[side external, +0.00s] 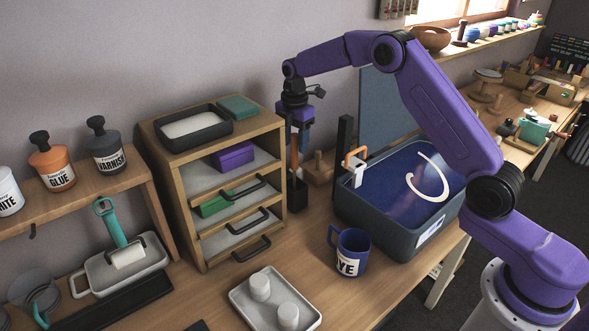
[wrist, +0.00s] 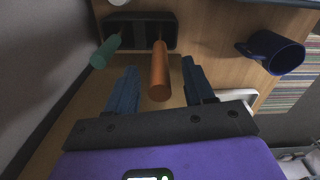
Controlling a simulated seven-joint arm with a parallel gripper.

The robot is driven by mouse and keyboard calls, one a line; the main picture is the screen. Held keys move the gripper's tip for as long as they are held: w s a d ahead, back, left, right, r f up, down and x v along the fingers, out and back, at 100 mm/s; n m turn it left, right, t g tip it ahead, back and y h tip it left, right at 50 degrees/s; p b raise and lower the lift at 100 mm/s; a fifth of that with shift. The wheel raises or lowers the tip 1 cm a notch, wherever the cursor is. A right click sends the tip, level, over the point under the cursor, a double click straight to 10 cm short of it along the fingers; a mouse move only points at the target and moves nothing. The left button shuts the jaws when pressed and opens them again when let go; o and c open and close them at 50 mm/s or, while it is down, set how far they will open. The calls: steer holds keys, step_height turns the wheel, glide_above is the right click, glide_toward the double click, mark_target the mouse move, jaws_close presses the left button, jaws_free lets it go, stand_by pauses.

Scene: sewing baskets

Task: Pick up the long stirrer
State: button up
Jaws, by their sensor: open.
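A tool with an orange handle (wrist: 160,78), likely the long stirrer, stands in a black holder (wrist: 140,18). In the side view its handle (side external: 294,152) rises above the holder (side external: 297,196), beside the drawer cabinet. A shorter-looking green handle (wrist: 105,51) leans out of the same holder to the left. My gripper (wrist: 159,64) is open above the holder. Its two blue fingers are on either side of the orange handle, with a gap on each side. In the side view my gripper (side external: 297,140) points down. The tools' lower ends are hidden in the holder.
The wooden drawer cabinet (side external: 178,222) stands close on the left. A blue dye vat (side external: 388,222) with a white curl inside is on the right. A blue mug (side external: 350,252) and a white tray (side external: 253,316) with two white pieces stand in front.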

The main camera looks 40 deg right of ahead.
mark_target(294, 170)
steer(key=shift+f, duration=1.35)
jaws_close()
